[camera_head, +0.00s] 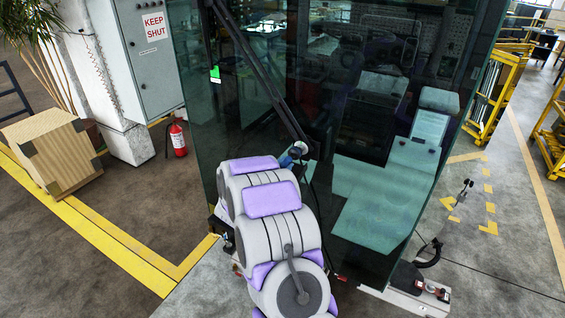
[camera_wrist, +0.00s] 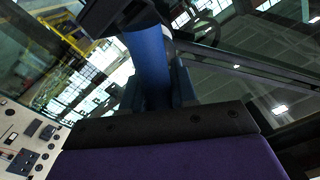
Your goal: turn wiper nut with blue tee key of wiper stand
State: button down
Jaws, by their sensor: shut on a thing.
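The blue tee key (camera_wrist: 147,58) stands out in front of my gripper (camera_wrist: 156,98) in the wrist view. My gripper is shut on it. In the head view a small bit of blue key (camera_head: 286,161) shows beside the lower end of the black wiper arm (camera_head: 262,78), while my own arm hides most of my gripper. The wiper arm slants down across the cab glass to a pale round end (camera_head: 301,147). The wiper nut cannot be made out, and I cannot tell whether the key sits on it. The wiper stand is not clearly seen.
The dark cab glass (camera_head: 345,150) rises right in front of my arm. A red extinguisher (camera_head: 178,139), a wooden crate (camera_head: 52,150) and a grey cabinet (camera_head: 150,60) stand to the left. Yellow racks (camera_head: 492,95) stand at the right. The floor at lower left is clear.

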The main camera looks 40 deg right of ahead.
jog(key=shift+d+n+p, duration=0.7)
jog(key=shift+n+p, duration=0.3)
jog(key=shift+p, duration=0.5)
jog(key=a+n+p, duration=0.1)
jog(key=n+p, duration=0.1)
jog(key=p, duration=0.1)
jog(key=shift+a, duration=0.1)
jog(key=shift+n, duration=0.3)
jog(key=shift+r+n+p, duration=0.1)
jog(key=shift+n+p, duration=0.2)
jog(key=shift+p, duration=0.4)
jog(key=n, duration=0.2)
jog(key=d+n, duration=0.1)
jog(key=shift+f, duration=0.3)
jog(key=shift+a+n, duration=0.2)
jog(key=shift+n, duration=0.3)
jog(key=shift+a, duration=0.1)
jog(key=shift+a, duration=0.1)
jog(key=shift+s+d, duration=0.2)
jog(key=shift+d, duration=0.1)
